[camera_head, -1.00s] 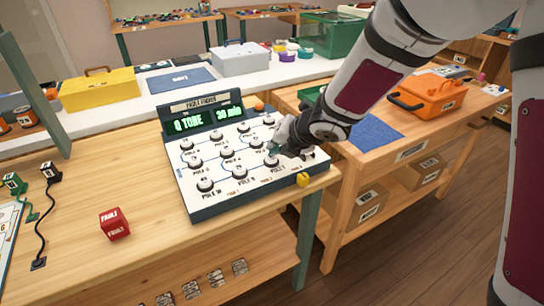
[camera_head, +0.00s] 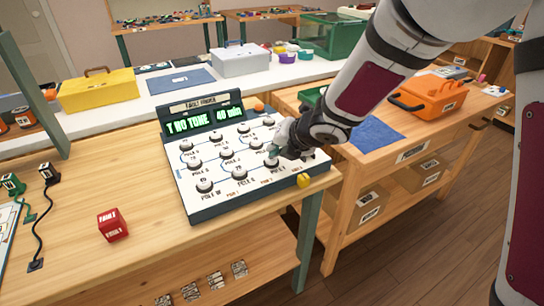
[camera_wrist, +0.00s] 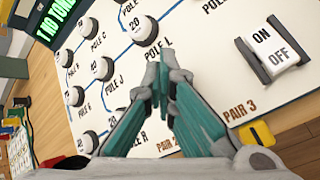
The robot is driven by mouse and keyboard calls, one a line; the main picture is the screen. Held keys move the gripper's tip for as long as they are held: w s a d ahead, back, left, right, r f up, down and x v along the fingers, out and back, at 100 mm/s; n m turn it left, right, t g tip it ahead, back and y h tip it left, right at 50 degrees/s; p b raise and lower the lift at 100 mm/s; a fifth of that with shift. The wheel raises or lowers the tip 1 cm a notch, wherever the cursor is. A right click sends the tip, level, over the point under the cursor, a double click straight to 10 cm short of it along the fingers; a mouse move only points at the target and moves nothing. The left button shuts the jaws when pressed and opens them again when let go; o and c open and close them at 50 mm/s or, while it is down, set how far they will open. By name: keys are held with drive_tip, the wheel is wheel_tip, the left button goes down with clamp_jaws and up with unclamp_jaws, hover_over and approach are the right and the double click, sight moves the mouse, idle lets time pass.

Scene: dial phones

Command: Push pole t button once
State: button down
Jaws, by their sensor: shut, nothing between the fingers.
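The white fault-finder panel (camera_head: 218,186) stands on the wooden bench, with several round black-rimmed buttons labelled as poles. Its green display (camera_head: 203,121) reads "T NO TONE" and "40 min". My gripper (camera_head: 277,153) is shut and empty, low over the right part of the panel, beside a front button (camera_head: 271,163). In the wrist view, the teal fingertips (camera_wrist: 160,62) are together near a button (camera_wrist: 143,29) by the label "POLE L". The fingers partly cover another button (camera_wrist: 116,110). I cannot read a pole T label, and contact with a button cannot be told.
An ON/OFF switch (camera_wrist: 272,50) is right of the fingers in the wrist view. A red FAULT cube (camera_head: 112,225) lies left on the bench. An orange toolbox (camera_head: 430,94) stands on the right bench.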

drive_tip(key=shift+r+p, duration=0.7)
drive_tip(key=shift+p, duration=0.05)
wheel_tip(320, 180, up, 6)
drive_tip(key=p, duration=0.7)
idle(0.8)
